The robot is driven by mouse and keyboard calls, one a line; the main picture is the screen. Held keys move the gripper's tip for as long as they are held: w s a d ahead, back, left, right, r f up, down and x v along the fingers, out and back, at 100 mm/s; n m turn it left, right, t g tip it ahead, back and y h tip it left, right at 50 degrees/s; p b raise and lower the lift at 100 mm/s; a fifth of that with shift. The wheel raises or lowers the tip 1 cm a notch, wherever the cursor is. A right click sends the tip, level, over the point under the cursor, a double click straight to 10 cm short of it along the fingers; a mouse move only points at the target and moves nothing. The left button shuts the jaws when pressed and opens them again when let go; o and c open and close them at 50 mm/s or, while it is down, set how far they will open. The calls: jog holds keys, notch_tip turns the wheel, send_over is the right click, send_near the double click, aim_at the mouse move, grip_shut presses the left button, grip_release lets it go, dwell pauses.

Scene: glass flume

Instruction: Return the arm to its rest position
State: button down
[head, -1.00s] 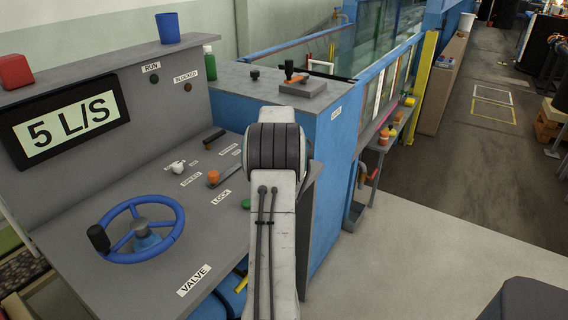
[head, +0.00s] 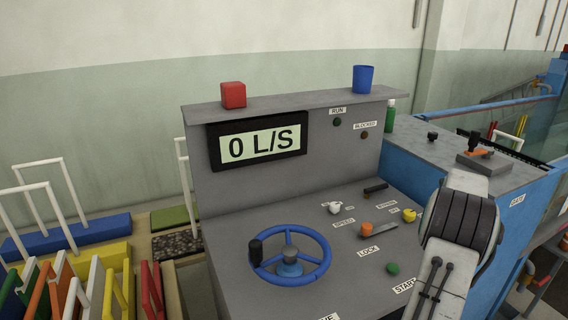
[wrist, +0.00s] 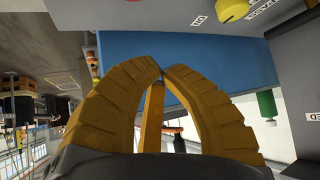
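My arm (head: 455,235) rises at the right of the head view, in front of the right end of the grey console (head: 270,190). My gripper (wrist: 162,70) shows in the wrist view with its two yellow fingers curved together and their tips meeting. I see no object gripped at the tips. A yellow bar shows between the fingers, and I cannot tell how far behind them it is. In the head view the gripper is hidden by the arm. The console display (head: 258,142) reads 0 L/S.
The console carries a blue valve wheel (head: 290,258), an orange-knobbed lever (head: 367,229), a yellow knob (head: 409,215) and a green button (head: 393,269). A red block (head: 233,95) and blue cup (head: 363,79) stand on its top. Coloured racks (head: 75,285) stand at the left.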

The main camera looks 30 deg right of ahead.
jog(key=w+a+r+n+y+p, duration=0.1)
jog(key=w+a+r+n+y, duration=0.15)
jog(key=a, duration=0.85)
jog(key=w+a+r+n+t+y, duration=0.1)
jog(key=w+a+r, duration=0.15)
jog(key=a, duration=0.95)
jog(key=w+a+r+n+y+p, duration=0.1)
jog(key=a+r+n, duration=0.15)
jog(key=a, duration=0.85)
jog(key=s+a+n+y, duration=0.1)
jog(key=s+a, duration=0.3)
jog(key=a, duration=0.3)
jog(key=s+a+n+y, duration=0.1)
jog(key=s+a+n, duration=0.15)
jog(key=a, duration=0.55)
jog(key=s+a+f+n+g+y, duration=0.1)
jog(key=s+a+f+n+g, duration=0.1)
jog(key=s+a, duration=0.6)
jog(key=s+f+p, duration=0.1)
jog(key=s, duration=0.4)
jog(key=shift+s+a+n, duration=0.3)
jog(key=shift+a+n, duration=0.05)
jog(key=shift+a, duration=0.05)
jog(key=shift+y, duration=0.25)
